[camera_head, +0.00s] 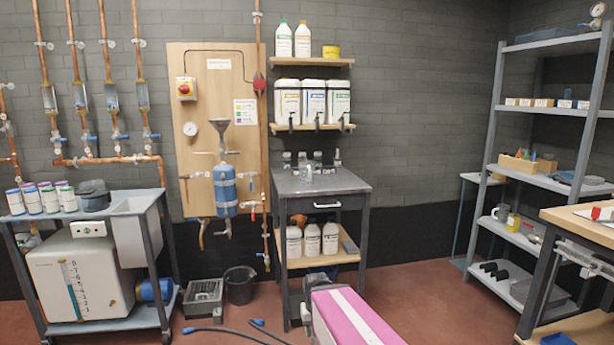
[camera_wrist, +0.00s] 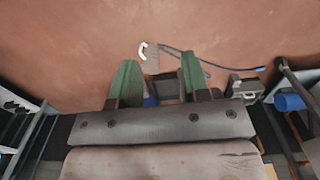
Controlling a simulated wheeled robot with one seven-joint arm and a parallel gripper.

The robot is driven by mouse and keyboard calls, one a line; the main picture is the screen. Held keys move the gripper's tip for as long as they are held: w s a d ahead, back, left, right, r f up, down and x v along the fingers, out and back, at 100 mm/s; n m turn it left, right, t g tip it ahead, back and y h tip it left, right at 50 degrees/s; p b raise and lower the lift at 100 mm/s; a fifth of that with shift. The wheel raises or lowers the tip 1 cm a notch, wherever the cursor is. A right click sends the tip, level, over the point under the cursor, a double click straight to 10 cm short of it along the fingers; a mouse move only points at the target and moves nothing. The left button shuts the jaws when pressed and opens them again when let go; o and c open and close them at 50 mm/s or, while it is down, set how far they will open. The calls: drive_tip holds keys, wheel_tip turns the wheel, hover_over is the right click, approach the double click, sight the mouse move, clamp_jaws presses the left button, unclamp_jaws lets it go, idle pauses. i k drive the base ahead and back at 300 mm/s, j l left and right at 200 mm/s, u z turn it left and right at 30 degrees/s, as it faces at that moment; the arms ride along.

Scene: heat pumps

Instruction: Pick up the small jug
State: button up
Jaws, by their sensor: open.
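A small clear jug (camera_head: 308,173) stands on the dark top of the workbench (camera_head: 345,185) in the middle of the head view. Beyond the fingers is the red-brown floor. The jug is not visible in the wrist view, and my gripper is well away from it. My fingers cannot be made out in the head view.
White bottles (camera_head: 312,240) stand on the bench's lower shelf. Jerrycans (camera_head: 313,100) stand on a wall shelf above. A black bucket (camera_head: 240,284) and grey crate (camera_head: 204,298) sit left of the bench. A cart (camera_head: 150,318) is left, a shelf rack (camera_head: 487,150) right. Floor (camera_head: 425,285) right of the bench is clear.

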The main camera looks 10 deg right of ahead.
sight(306, 168)
drive_tip(key=i+l+u, duration=0.15)
drive_tip(key=l, duration=0.3)
drive_tip(key=i+l+u, duration=0.15)
drive_tip(key=l, duration=0.3)
drive_tip(key=l+u, duration=0.1)
drive_tip(key=l, duration=0.35)
